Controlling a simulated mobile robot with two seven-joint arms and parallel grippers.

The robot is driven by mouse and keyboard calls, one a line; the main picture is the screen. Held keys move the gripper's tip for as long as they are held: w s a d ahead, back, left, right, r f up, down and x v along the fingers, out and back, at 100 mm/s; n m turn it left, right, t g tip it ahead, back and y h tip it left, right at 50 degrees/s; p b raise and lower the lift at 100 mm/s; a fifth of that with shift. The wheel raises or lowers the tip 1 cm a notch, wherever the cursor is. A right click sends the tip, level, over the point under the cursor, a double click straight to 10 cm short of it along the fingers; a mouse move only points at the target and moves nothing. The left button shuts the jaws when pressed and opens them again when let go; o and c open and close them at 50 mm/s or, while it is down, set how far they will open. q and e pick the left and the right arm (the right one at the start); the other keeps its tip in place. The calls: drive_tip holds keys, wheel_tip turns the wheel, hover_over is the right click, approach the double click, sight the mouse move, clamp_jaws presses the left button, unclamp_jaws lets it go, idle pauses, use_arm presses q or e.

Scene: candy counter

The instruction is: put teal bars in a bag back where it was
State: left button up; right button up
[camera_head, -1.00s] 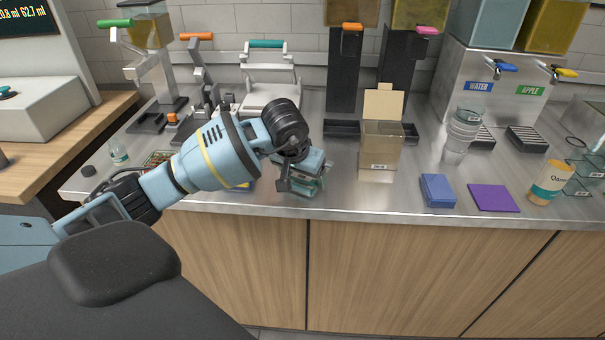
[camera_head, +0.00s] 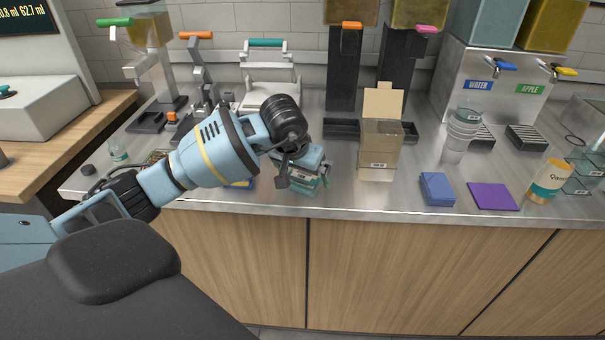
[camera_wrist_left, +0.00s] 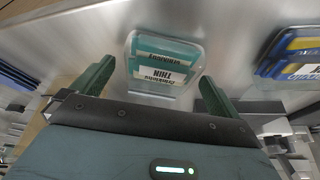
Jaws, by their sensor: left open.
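The clear bag of teal bars (camera_head: 305,186) lies on the steel counter near its front edge. In the left wrist view the bag of teal bars (camera_wrist_left: 165,62) lies flat, with a white label reading "THIN". My left gripper (camera_head: 301,174) is just above the bag and hides part of it in the head view. In the left wrist view my left gripper (camera_wrist_left: 156,72) is open, one finger to each side of the bag, with gaps between. My right gripper is not in view.
Blue and yellow packs (camera_wrist_left: 293,55) lie beside the bag, mostly behind my arm in the head view. Dispensers line the back.

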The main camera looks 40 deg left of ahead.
use_arm(q)
drive_tip(key=v, duration=1.1)
drive_tip(key=shift+r, duration=0.1)
